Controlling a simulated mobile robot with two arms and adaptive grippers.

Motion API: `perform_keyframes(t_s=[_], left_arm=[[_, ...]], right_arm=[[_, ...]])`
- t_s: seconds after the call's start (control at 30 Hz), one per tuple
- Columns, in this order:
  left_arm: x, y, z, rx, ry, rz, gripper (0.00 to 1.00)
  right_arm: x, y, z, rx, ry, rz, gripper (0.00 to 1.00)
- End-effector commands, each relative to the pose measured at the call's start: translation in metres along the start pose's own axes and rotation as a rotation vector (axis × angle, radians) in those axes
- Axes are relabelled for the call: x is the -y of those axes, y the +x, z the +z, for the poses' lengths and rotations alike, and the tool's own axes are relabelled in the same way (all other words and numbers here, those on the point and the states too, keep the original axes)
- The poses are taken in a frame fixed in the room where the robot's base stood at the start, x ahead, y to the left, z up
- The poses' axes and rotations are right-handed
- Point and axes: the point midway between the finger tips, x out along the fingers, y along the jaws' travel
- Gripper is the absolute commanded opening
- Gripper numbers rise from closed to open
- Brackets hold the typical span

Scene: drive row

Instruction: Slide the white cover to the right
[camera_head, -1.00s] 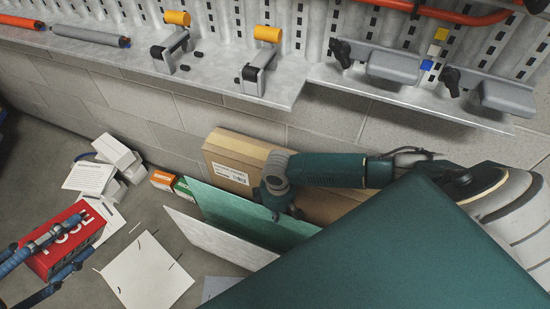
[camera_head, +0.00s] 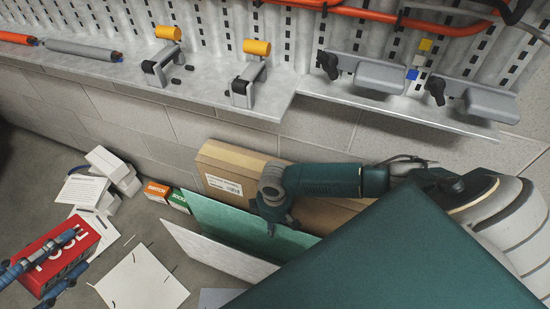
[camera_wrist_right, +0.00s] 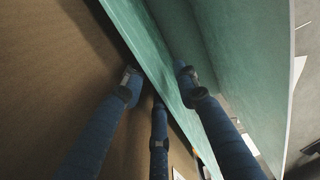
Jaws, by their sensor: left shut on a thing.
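A flat white board (camera_head: 205,247), the likeliest white cover, leans on the floor in front of a green panel (camera_head: 220,222). Its pale edge also shows in the right wrist view (camera_wrist_right: 291,70). My right gripper (camera_head: 277,222) is over the green panel, its fingertips partly hidden in the head view. In the right wrist view my right gripper (camera_wrist_right: 158,82) has its fingers apart, with the green panel (camera_wrist_right: 150,50) running between them. My left gripper (camera_head: 80,250) is shut on a red box (camera_head: 48,250) with white lettering, at the far left.
A brown cardboard box (camera_head: 225,170) stands behind the green panel against the block wall. Small orange and green boxes (camera_head: 168,196) are beside it. A white sheet (camera_head: 140,280) lies on the floor, with papers and white blocks further left. A metal shelf (camera_head: 210,95) runs above.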

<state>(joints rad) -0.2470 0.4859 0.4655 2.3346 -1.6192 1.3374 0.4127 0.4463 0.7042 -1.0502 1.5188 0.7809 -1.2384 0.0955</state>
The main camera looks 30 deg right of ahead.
Motion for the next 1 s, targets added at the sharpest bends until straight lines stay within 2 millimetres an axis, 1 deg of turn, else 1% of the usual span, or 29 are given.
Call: perform_keyframes(t_s=[0.17,0.4,0.5,0.6,0.77,1.0], left_arm=[[0.001,0.0,0.0,0.001,0.001,-0.001,0.07],[0.001,0.0,0.0,0.001,0.001,-0.001,0.07],[0.001,0.0,0.0,0.001,0.001,-0.001,0.07],[0.001,0.0,0.0,0.001,0.001,-0.001,0.07],[0.001,0.0,0.0,0.001,0.001,-0.001,0.07],[0.001,0.0,0.0,0.001,0.001,-0.001,0.07]], right_arm=[[-0.002,-0.025,-0.001,-0.004,-0.001,0.003,0.3],[-0.002,-0.078,-0.001,-0.004,0.0,0.003,0.3],[-0.002,-0.095,0.0,-0.002,0.0,0.004,0.3],[-0.002,-0.108,0.0,-0.001,0.0,0.003,0.3],[-0.001,-0.117,0.0,0.001,0.0,0.002,0.3],[-0.001,-0.118,0.0,0.001,0.0,0.002,0.3]])
